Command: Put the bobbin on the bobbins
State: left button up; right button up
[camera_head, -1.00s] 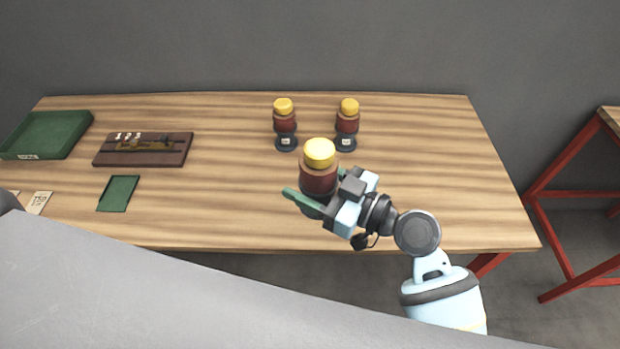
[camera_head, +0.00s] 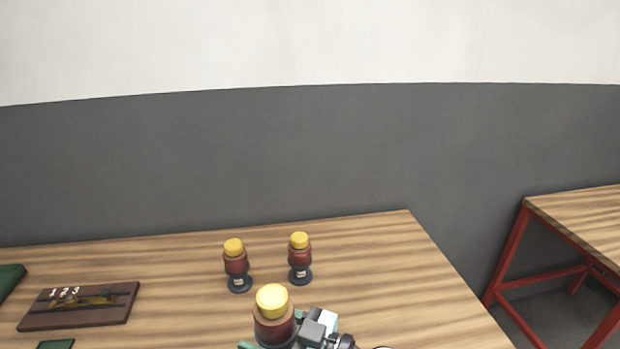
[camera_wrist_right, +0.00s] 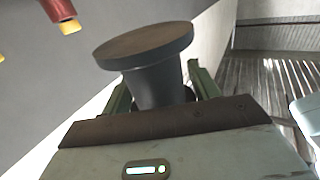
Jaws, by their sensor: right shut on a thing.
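My right gripper (camera_head: 284,338) is at the lower edge of the head view, shut on a bobbin (camera_head: 273,312) with a yellow top and a dark red-brown body. In the right wrist view the held bobbin's dark grey, flanged end (camera_wrist_right: 152,62) stands between the green fingers. Two similar bobbins, a left one (camera_head: 236,263) and a right one (camera_head: 300,257), stand upright on dark round bases at the back of the table. The held bobbin is in front of them, apart from both. My left gripper is out of view.
The wooden table (camera_head: 400,280) is clear right of the bobbins. A dark red board (camera_head: 80,317) with white numbered pieces lies at left, beside a green tray (camera_head: 8,280) and a green mat (camera_head: 56,345). A red-framed table (camera_head: 585,215) stands at right, across a gap.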

jog(key=w+d+m+t+h, duration=0.3)
jog(key=d+m+t+h, duration=0.15)
jog(key=d, duration=0.25)
jog(key=w+d+m+t+h, duration=0.3)
jog(key=d+m+t, duration=0.15)
jog(key=d, duration=0.35)
jog(key=s+d+r+m+t+h, duration=0.1)
jog(key=d+m+t+h, duration=0.35)
jog(key=d+h, duration=0.85)
jog(key=s+d+f+m+g+y, duration=0.1)
jog(key=s+d+f+y, duration=0.1)
jog(key=s, duration=0.6)
jog(key=shift+s+d+f+y, duration=0.15)
jog(key=shift+d+f+y, duration=0.2)
jog(key=shift+y, duration=0.3)
jog(key=shift+a, duration=0.1)
jog(key=w+a+r+n+g+y, duration=0.2)
jog(key=a+r+n+y, duration=0.2)
jog(key=a, duration=0.3)
jog(key=w+a+r+n+g+y, duration=0.2)
jog(key=a+r+n+y, duration=0.2)
jog(key=a+r+y, duration=0.2)
jog(key=shift+a+y, duration=0.8)
jog(key=shift+a, duration=0.05)
jog(key=shift+f+g, duration=0.1)
jog(key=shift+g, duration=0.15)
